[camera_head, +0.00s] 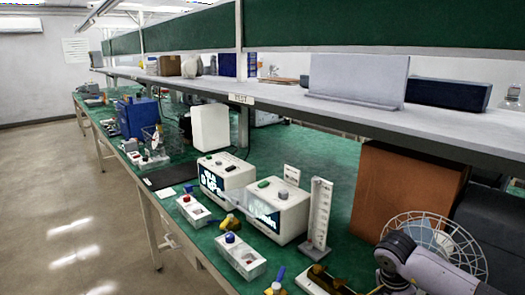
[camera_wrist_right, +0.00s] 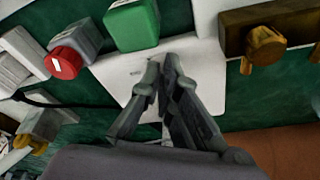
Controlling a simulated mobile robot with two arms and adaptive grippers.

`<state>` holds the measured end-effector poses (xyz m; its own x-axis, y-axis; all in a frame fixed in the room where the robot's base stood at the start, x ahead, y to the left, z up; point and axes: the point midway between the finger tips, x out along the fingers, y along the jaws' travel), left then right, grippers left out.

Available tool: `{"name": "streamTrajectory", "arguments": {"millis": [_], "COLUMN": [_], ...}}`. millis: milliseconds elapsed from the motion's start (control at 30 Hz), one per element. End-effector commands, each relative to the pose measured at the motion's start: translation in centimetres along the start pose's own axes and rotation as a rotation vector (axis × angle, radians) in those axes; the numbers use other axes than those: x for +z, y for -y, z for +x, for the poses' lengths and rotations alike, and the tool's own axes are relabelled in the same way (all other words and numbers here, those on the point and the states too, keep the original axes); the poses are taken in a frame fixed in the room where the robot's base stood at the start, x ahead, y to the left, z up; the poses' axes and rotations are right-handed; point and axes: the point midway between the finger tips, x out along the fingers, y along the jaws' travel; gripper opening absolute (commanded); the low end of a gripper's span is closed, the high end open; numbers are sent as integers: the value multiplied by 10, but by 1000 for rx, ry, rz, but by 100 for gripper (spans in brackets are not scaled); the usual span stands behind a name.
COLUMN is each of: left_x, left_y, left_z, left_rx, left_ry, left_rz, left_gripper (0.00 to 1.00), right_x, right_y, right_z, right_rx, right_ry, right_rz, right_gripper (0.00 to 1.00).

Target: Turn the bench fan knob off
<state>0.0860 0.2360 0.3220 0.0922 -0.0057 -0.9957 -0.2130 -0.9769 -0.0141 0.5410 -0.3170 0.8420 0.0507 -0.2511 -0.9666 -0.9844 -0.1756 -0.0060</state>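The bench fan (camera_head: 435,245) stands at the lower right in the head view, its round wire guard partly behind my right arm. I cannot make out its knob in either view. In the right wrist view, my right gripper (camera_wrist_right: 161,62) has its two fingertips drawn together over a white plate (camera_wrist_right: 115,75). Nothing shows between the fingertips, and the fingers hide part of the plate. My left gripper is not in view.
The wrist view shows a red knob (camera_wrist_right: 65,62) on a grey block, a green block (camera_wrist_right: 132,24) and a brown block (camera_wrist_right: 285,22) with a yellow-brown knob. In the head view, an orange-brown box (camera_head: 405,195) stands behind the fan, and a shelf (camera_head: 450,120) overhangs the green bench.

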Motion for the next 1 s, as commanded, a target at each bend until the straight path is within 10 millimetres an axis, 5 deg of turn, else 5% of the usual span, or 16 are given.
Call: {"name": "streamTrajectory", "arguments": {"millis": [167, 600, 1000], "left_x": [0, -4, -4], "left_y": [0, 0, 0], "left_z": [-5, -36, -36], "left_rx": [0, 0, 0], "left_ry": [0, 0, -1], "left_rz": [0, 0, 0], "left_gripper": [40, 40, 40], "right_x": [3, -10, -10], "right_y": [-6, -2, -1], "right_z": [-1, -54, -56], "right_rx": [21, 7, 5], "right_ry": [5, 6, 6], "right_rz": [-8, -8, -8], "right_gripper": [0, 0, 0]}}
